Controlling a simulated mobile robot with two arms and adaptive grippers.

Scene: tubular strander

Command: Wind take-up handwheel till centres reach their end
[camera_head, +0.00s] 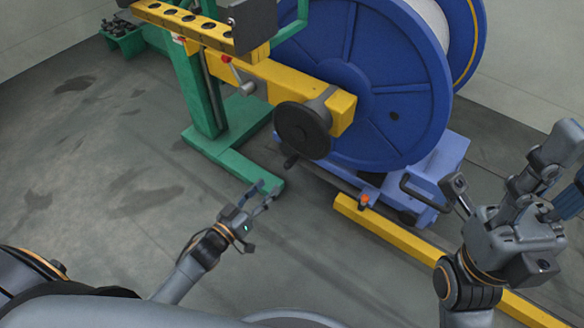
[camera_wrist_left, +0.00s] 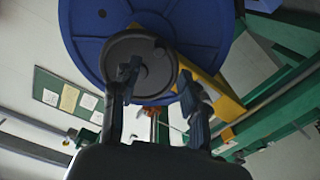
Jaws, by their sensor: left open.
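The dark grey take-up handwheel (camera_head: 303,130) is mounted at the end of a yellow arm (camera_head: 290,85), in front of the large blue reel (camera_head: 385,90). Its small dark crank handle (camera_head: 290,161) points down at the lower rim. My left gripper (camera_head: 267,187) is open and empty, below and left of the handwheel and apart from it. In the left wrist view the handwheel (camera_wrist_left: 155,68) lies ahead, with the open fingers (camera_wrist_left: 160,90) partly overlapping it. My right gripper (camera_head: 495,175) is at the right, fingers spread and empty. The reel's centres are hidden.
A green stand (camera_head: 205,100) carries the yellow arm. A blue base (camera_head: 440,165) with a dark bar handle (camera_head: 425,192) sits under the reel. A yellow floor rail (camera_head: 400,240) runs to the lower right. Open grey floor lies at the left.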

